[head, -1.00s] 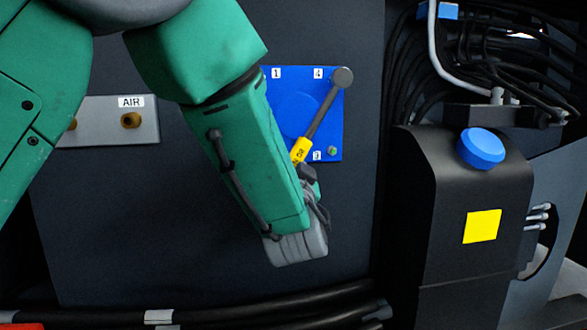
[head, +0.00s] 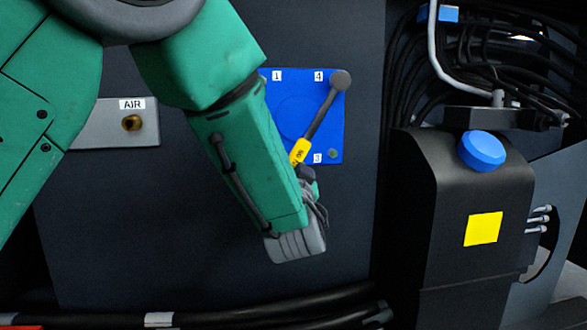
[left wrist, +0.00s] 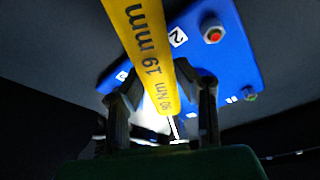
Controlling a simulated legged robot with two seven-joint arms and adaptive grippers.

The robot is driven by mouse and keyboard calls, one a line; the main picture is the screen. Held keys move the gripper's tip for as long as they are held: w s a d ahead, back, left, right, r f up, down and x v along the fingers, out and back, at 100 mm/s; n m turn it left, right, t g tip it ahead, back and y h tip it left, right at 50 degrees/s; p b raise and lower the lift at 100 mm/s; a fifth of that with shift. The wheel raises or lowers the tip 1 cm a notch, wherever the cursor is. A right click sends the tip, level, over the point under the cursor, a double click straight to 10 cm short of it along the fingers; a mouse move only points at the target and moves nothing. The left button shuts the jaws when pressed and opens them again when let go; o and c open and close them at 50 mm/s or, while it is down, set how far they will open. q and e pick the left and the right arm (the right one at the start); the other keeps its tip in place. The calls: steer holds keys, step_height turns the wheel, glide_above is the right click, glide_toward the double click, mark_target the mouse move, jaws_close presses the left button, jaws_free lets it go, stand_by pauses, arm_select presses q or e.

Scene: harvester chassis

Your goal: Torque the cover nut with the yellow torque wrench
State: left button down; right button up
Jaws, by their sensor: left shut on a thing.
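The blue cover (head: 328,128) is on the dark chassis wall, with labels 1, 4 and 3 showing in the head view. The yellow torque wrench (head: 300,150) slants across it, its grey round head (head: 340,80) over the corner beside label 4, hiding any nut there. My left gripper (head: 307,178) is shut on the wrench's yellow handle, also seen between the fingers in the left wrist view (left wrist: 145,45), marked 19 mm. That view also shows label 2 beside a red-topped nut (left wrist: 212,30) and a greenish nut (left wrist: 250,95). My right gripper is in neither view.
A black tank (head: 450,240) with a blue cap (head: 481,150) stands at the right, below bundled cables. Thick black hoses (head: 250,318) run along the bottom.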

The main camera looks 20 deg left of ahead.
arm_select(q)
steer(key=shift+w+a, duration=0.15)
steer(key=shift+w, duration=0.05)
steer(key=shift+r, duration=0.1)
steer(key=shift+s+a+r+m+h, duration=0.4)
steer(key=shift+s+a+r+m, duration=0.35)
steer(key=shift+a+m, duration=0.25)
steer(key=shift+s+a+r+m, duration=0.3)
steer(key=shift+a+r+m, duration=0.15)
steer(key=shift+r+m, duration=0.1)
steer(key=shift+s+a+r+m, duration=0.25)
steer(key=shift+a+r+m, duration=0.2)
steer(key=shift+r, duration=0.05)
steer(key=shift+r, duration=0.1)
steer(key=shift+s+a+r+m+h+p, duration=0.3)
steer(key=shift+a+r+m, duration=0.1)
steer(key=shift+r+m, duration=0.15)
steer(key=shift+s+a+r+m+h+p, duration=0.2)
steer(key=shift+a+r+m+h+p, duration=0.15)
steer(key=shift+r+m, duration=0.15)
